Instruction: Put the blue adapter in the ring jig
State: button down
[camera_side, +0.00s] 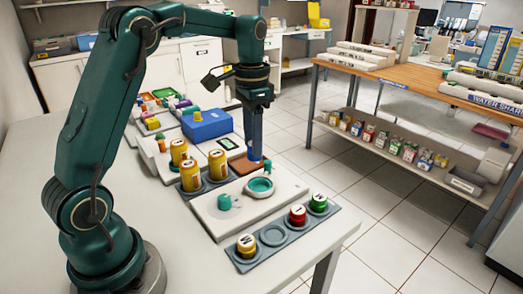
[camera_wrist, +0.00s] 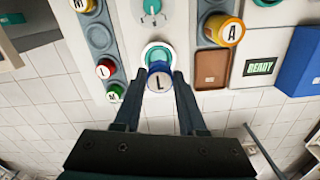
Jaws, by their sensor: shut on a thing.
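My gripper (camera_side: 257,160) points down over the work table and is shut on the blue adapter (camera_wrist: 159,82), a round piece with a pale top marked L. In the side view the adapter is mostly hidden by the fingers, with a bit of blue showing beside the fingertips. The ring jig (camera_side: 261,187) is a teal ring on a white fixture block. In the wrist view its teal ring (camera_wrist: 158,51) lies just beyond the adapter, partly covered by it. The adapter appears held above the block, behind the ring in the side view.
A teal knob (camera_side: 225,202) stands on the same block. A grey rack (camera_side: 272,235) in front holds yellow, red and green canisters and an empty socket. Yellow canisters (camera_side: 190,175) stand at left behind. A brown pad (camera_wrist: 211,69), READY display (camera_wrist: 260,66) and blue box (camera_side: 207,125) are nearby.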

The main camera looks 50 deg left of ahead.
jog(key=shift+w+d+f, duration=0.1)
jog(key=shift+w+f, duration=0.5)
jog(key=shift+f, duration=3.9)
jog(key=shift+f, duration=0.1)
jog(key=shift+c, duration=2)
grip_release()
